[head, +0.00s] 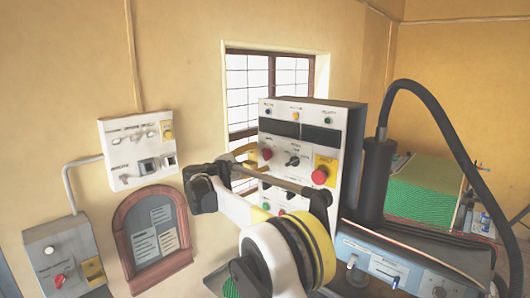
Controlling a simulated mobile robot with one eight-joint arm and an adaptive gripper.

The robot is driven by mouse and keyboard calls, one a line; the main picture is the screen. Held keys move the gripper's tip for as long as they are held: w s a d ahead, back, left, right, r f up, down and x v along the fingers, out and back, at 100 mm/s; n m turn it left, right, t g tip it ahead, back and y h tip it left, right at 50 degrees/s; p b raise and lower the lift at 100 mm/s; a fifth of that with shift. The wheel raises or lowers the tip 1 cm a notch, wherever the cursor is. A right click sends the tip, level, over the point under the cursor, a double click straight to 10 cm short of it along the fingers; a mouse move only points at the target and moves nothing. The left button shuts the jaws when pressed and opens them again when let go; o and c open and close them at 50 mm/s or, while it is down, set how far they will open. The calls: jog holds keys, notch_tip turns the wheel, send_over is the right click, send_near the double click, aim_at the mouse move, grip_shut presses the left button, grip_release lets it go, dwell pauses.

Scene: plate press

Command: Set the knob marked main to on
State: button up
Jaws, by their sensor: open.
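No label reading "main" is legible at this size, so I cannot tell which knob bears it. A grey wall box (66,250) at the lower left carries a red knob (60,281) and a yellow plate. A white wall box (138,150) above it has several small switches. The tall control panel (296,147) in the middle carries a red knob (320,175) on a yellow plate, a black selector (293,161) and several buttons. My gripper (199,188), dark and partly unclear, is open in front of the wall, left of the panel and apart from the grey box.
A red-framed notice board (151,238) hangs between the grey box and my arm. A barred window is behind the panel. A black column (376,180) with a thick hose stands to the right, above a blue-grey machine front (385,268). A green stack (425,190) lies behind.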

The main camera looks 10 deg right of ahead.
aim_at(263, 156)
jog(key=shift+p+x, duration=0.35)
jog(key=shift+x, duration=1.6)
jog(key=shift+a, duration=0.1)
jog(key=c, duration=1.2)
